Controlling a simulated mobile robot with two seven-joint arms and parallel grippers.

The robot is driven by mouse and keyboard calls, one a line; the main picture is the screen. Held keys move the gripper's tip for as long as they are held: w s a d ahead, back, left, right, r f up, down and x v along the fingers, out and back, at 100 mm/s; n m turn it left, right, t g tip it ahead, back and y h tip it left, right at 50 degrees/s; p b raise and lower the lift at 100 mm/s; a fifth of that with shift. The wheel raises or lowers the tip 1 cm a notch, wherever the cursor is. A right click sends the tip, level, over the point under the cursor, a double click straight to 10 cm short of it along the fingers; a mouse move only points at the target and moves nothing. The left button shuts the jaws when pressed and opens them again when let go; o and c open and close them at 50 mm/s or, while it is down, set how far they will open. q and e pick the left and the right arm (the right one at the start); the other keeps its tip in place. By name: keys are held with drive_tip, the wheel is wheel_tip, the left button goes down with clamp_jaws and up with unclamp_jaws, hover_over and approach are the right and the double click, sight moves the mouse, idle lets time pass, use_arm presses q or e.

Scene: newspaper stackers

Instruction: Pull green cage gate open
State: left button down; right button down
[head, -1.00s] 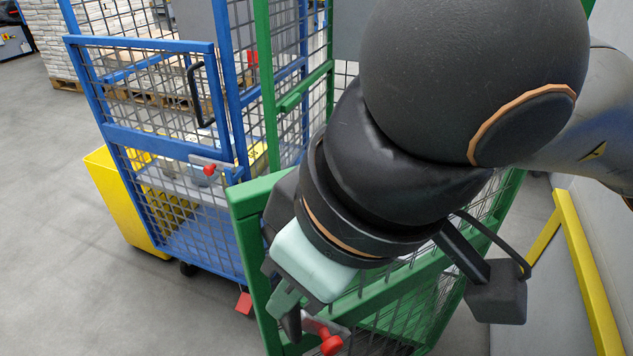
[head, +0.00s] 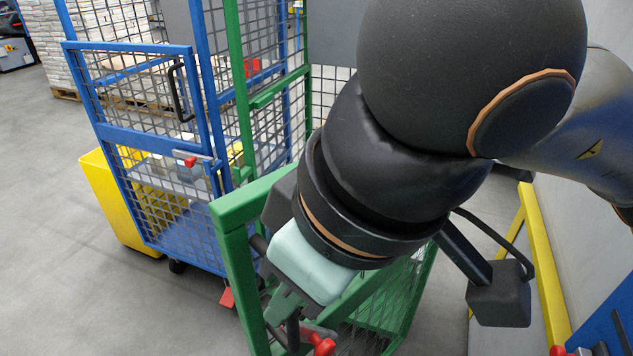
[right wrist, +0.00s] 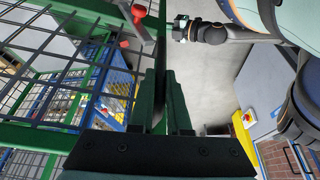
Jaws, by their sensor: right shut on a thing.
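The green cage gate (head: 238,282) stands in front of me in the head view, with a green frame and grey mesh. My right gripper (head: 290,336) reaches down at the gate's near upright, and my arm covers much of the gate. In the right wrist view the fingers (right wrist: 162,100) are shut on a dark bar that looks like the gate's black handle. A red-knobbed latch (head: 322,345) is beside the fingers. It also shows in the right wrist view (right wrist: 138,11). What looks like my left arm's end (right wrist: 184,27) shows small in the right wrist view; its jaw state is unclear.
A blue mesh cage (head: 127,138) with its gate shut stands at the left, beside a yellow bin (head: 108,205). A yellow rail (head: 540,270) runs along the wall at the right. Grey floor (head: 60,260) is clear at the left.

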use_arm(q)
drive_tip(key=shift+s+d+r, duration=0.1)
drive_tip(key=shift+d, duration=0.05)
use_arm(e)
drive_tip(key=shift+s+d, duration=0.15)
drive_tip(key=shift+d, duration=0.1)
drive_tip(key=c, duration=0.9)
unclamp_jaws()
use_arm(q)
drive_tip(key=s+f+g+p, duration=0.2)
drive_tip(key=s+f+g, duration=0.1)
drive_tip(key=s+f, duration=0.2)
drive_tip(key=shift+d+f+n+p, duration=0.2)
drive_tip(key=shift+d+n+p, duration=0.1)
drive_tip(key=shift+n+p, duration=0.1)
use_arm(e)
drive_tip(key=shift+v, duration=6.3)
